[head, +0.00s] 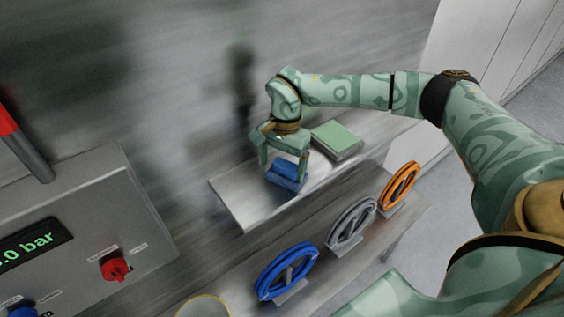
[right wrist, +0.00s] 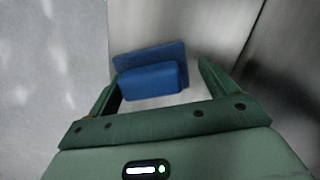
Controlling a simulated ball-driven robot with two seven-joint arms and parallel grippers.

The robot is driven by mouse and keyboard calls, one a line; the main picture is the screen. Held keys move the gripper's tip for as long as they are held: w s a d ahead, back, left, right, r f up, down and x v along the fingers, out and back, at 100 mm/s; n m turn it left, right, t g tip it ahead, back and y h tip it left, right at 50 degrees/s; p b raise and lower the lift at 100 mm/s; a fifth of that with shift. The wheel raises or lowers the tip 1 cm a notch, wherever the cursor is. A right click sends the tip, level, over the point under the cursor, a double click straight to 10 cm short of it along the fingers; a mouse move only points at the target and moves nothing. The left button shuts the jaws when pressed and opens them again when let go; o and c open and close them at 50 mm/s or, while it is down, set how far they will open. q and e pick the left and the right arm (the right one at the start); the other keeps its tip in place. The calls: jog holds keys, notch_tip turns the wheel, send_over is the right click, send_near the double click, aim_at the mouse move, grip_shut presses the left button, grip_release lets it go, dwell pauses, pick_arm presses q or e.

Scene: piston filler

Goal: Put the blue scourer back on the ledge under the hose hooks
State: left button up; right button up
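The blue scourer (head: 285,178) is a block with a darker pad side. It appears at the metal ledge (head: 238,203), above the hose hooks in the head view; whether it rests flat there I cannot tell. My right gripper (head: 284,166) is over it, with one finger on either side. In the right wrist view the blue scourer (right wrist: 152,80) sits between the spread fingers of my right gripper (right wrist: 160,85), with a clear gap at the right finger. The hoses hang coiled: blue (head: 287,271), grey (head: 351,223) and orange (head: 399,185). My left gripper is not in view.
A green-topped scourer (head: 338,139) lies on the ledge, right of my right gripper. A grey control box (head: 85,215) with a pressure display and a red knob (head: 115,268) stands at the left. The ledge's left end is bare.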

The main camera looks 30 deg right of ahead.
notch_tip(320, 180, up, 12)
jog(key=d+b, duration=0.1)
jog(key=shift+w+d, duration=0.15)
jog(key=shift+w, duration=0.15)
dwell(0.6)
